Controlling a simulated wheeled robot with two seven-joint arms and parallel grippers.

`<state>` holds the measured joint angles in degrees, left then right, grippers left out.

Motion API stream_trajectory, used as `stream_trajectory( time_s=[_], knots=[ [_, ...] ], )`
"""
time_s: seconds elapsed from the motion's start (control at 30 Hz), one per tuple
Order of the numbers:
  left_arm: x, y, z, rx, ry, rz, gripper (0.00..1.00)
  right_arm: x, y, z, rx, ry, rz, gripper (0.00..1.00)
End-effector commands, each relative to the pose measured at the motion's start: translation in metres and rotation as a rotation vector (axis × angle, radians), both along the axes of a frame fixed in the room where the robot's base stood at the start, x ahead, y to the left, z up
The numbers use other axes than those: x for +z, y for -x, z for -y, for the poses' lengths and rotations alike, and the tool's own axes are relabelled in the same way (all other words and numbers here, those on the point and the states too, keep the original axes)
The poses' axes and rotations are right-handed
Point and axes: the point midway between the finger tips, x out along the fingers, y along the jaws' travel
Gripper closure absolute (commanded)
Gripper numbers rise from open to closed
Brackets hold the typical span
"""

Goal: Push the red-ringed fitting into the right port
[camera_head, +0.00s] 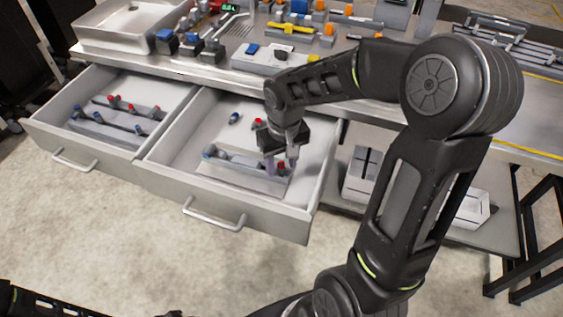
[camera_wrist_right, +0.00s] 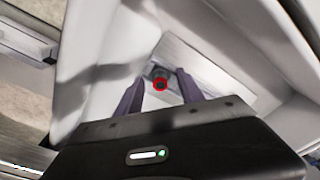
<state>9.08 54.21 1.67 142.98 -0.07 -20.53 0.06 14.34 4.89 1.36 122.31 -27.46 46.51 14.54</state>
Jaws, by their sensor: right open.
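A red-ringed fitting (camera_head: 281,165) is at the right end of the grey port strip (camera_head: 235,164) in the right drawer. My right gripper (camera_head: 281,160) is directly over that end, its fingers pointing down and apart. In the right wrist view the red ring (camera_wrist_right: 160,84) shows between the two open fingers (camera_wrist_right: 160,88), end-on, with clear space on both sides. The right port under the fitting is hidden, so I cannot tell how deep it sits. A second red-topped fitting (camera_head: 258,122) is behind my gripper in the same drawer. My left gripper is not in view.
A blue fitting (camera_head: 234,118) lies loose in the right drawer, and a blue one (camera_head: 209,151) is at the strip's left end. The left drawer (camera_head: 60,115) holds strips with red and blue fittings. The workbench behind is crowded. Drawer walls surround my right gripper.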

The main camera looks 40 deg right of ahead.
Motion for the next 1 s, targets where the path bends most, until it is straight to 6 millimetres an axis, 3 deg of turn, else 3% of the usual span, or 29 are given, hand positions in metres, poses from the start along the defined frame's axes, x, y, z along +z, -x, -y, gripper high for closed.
stream_trajectory(
  time_s=[0.5, 1.0],
  knots=[
    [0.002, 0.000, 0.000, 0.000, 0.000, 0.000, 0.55, 0.070, 0.005, -0.001, 0.001, 0.001, 0.003, 0.55],
    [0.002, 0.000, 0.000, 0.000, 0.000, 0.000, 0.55, 0.076, 0.006, -0.002, 0.001, 0.000, 0.001, 0.55]
  ],
)
